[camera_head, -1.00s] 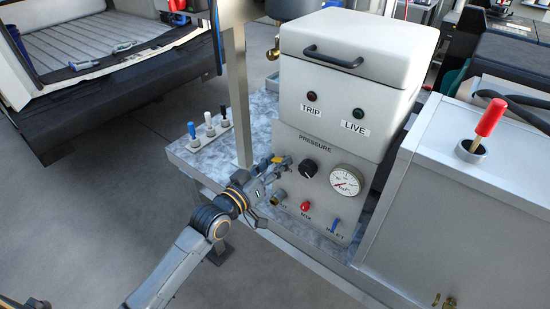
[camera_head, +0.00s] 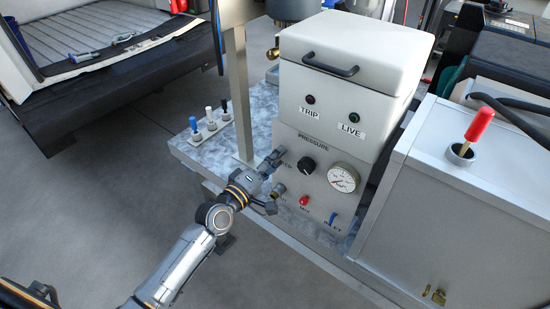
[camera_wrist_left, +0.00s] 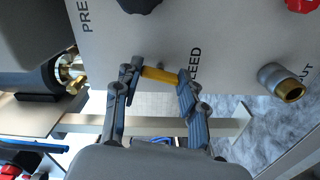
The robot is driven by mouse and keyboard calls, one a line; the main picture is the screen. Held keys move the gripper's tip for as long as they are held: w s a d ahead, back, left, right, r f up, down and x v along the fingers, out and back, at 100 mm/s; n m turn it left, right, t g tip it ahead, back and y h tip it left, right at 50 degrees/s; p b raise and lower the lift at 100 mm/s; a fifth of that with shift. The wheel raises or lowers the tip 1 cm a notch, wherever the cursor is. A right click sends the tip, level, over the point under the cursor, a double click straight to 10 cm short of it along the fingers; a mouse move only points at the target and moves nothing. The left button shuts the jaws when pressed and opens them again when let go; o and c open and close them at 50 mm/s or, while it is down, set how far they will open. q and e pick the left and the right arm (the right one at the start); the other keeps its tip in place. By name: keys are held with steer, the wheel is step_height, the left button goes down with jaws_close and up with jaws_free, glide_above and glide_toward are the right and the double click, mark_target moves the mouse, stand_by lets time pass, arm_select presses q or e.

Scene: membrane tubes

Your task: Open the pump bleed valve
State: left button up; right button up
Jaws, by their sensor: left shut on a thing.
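The bleed valve's yellow handle (camera_wrist_left: 158,75) shows in the left wrist view beside the partly hidden BLEED label. It lies crosswise between the two fingertips of my left gripper (camera_wrist_left: 157,77), which is shut on it. In the head view my left gripper (camera_head: 276,158) reaches the left side of the pump's front panel (camera_head: 325,178), and it hides the yellow handle there. The pressure gauge (camera_head: 343,177) and a black knob (camera_head: 306,165) are to the right of the gripper. My right gripper is not in view.
A brass-ended outlet fitting (camera_wrist_left: 282,82) sticks out close to the gripper. A red knob (camera_head: 304,200) and a blue lever (camera_head: 332,218) are lower on the panel. A metal post (camera_head: 240,95) stands left of the pump.

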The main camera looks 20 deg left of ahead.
arm_select(q)
steer(key=shift+n, duration=1.4)
steer(key=o, duration=1.1)
steer(key=shift+o, duration=0.2)
steer(key=v, duration=1.2)
